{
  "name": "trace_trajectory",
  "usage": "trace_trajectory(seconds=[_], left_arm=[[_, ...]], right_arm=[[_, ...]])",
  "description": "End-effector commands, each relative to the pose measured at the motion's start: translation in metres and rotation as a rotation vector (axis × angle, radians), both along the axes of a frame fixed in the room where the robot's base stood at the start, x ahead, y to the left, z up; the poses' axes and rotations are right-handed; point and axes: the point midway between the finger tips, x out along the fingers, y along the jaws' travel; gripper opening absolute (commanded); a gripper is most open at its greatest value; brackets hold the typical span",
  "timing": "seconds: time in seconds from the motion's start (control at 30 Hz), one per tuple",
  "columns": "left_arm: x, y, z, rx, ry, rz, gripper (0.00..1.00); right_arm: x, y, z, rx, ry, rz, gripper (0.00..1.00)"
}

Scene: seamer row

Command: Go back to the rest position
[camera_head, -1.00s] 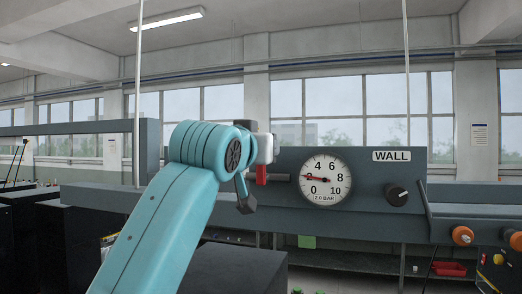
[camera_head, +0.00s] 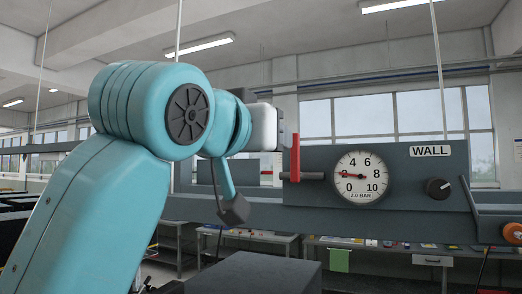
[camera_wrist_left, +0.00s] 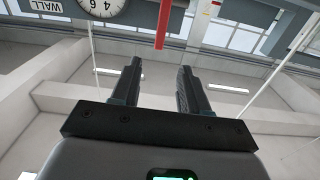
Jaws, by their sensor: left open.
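My left arm, teal, comes in from the left in the head view. Its pale wrist is just left of the red lever, with a visible gap between them. In the left wrist view my left gripper (camera_wrist_left: 159,68) is open and empty, its two dark fingers apart. The red lever (camera_head: 295,157) stands upright on a short horizontal shaft at the left end of the grey panel. It also shows in the left wrist view (camera_wrist_left: 163,22), beyond the fingertips and not between them. My right gripper is not in view.
The grey panel carries a round gauge (camera_head: 361,176) with its needle near 2, a WALL label (camera_head: 429,150) and a black knob (camera_head: 438,188). An orange knob (camera_head: 513,233) is at the far right. A dark box top (camera_head: 255,273) lies below the panel. Benches stand behind.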

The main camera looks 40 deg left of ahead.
Motion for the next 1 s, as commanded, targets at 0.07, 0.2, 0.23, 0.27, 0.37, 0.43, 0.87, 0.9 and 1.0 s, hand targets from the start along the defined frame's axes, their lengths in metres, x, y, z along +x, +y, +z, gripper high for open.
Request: trace_trajectory(seconds=[0.07, 0.2, 0.23, 0.27, 0.37, 0.43, 0.87, 0.9, 1.0], left_arm=[[-0.008, -0.003, 0.000, -0.001, -0.001, -0.003, 0.45], [-0.014, -0.004, 0.000, -0.001, -0.001, -0.001, 0.45], [-0.015, -0.004, 0.000, -0.001, 0.000, 0.000, 0.45], [-0.015, -0.004, 0.000, -0.001, 0.000, 0.001, 0.45], [-0.015, -0.004, 0.000, -0.001, 0.000, 0.002, 0.45], [-0.015, -0.004, 0.000, 0.000, 0.000, 0.001, 0.45], [-0.015, -0.004, 0.000, 0.000, 0.000, 0.001, 0.45], [-0.015, -0.004, 0.000, 0.000, 0.000, 0.001, 0.45], [-0.016, -0.005, 0.000, 0.000, 0.000, 0.001, 0.45]], right_arm=[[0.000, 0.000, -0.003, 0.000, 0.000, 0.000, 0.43], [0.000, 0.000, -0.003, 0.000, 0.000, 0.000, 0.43], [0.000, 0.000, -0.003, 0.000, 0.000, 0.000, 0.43], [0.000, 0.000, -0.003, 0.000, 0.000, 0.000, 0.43], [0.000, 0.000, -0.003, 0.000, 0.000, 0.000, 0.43], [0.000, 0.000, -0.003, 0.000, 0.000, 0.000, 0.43], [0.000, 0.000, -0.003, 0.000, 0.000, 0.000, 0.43], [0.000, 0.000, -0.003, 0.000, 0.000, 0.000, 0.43], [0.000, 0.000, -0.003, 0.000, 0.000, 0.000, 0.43]])
